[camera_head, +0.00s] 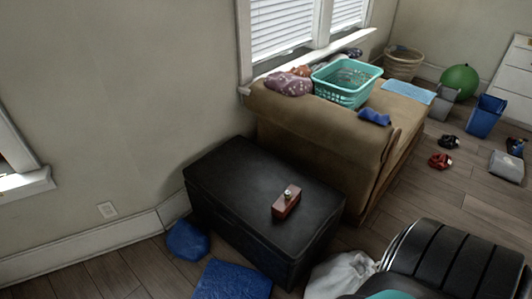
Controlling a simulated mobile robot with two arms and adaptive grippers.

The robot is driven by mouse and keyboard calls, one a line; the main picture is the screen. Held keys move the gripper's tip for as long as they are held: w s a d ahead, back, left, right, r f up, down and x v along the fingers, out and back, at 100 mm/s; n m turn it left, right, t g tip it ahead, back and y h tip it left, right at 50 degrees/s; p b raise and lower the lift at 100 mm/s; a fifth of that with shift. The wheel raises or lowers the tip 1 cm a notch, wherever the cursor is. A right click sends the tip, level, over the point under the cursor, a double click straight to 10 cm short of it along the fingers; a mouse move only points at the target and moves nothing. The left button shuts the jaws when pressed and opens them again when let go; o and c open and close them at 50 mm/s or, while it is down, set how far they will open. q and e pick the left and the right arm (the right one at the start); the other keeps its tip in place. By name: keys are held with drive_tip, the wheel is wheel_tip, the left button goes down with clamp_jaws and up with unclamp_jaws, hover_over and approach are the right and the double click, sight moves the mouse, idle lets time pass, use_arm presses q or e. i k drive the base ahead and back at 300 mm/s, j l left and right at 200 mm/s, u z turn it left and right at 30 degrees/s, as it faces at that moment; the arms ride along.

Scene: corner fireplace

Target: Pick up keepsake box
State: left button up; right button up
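In the head view a small reddish-brown keepsake box (286,205) sits on top of a black chest (235,178), toward its right end. A small light-coloured knob or ornament shows on top of the box. Nothing touches the box except the chest top under it. Neither of my grippers shows in this view.
A tan sofa (330,128) stands behind the chest, with a teal basket (345,98) on it. Blue cloths (232,281) and a white bag (340,274) lie on the floor before the chest. Bins (487,116), a green ball (459,82) and shoes (440,161) are at the right.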

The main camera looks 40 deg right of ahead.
sight(280, 208)
drive_tip(key=i+j+z, duration=0.2)
drive_tip(key=i+z, duration=0.25)
drive_tip(key=i+j+z, duration=0.45)
drive_tip(key=i+l, duration=0.05)
drive_tip(key=l, duration=0.05)
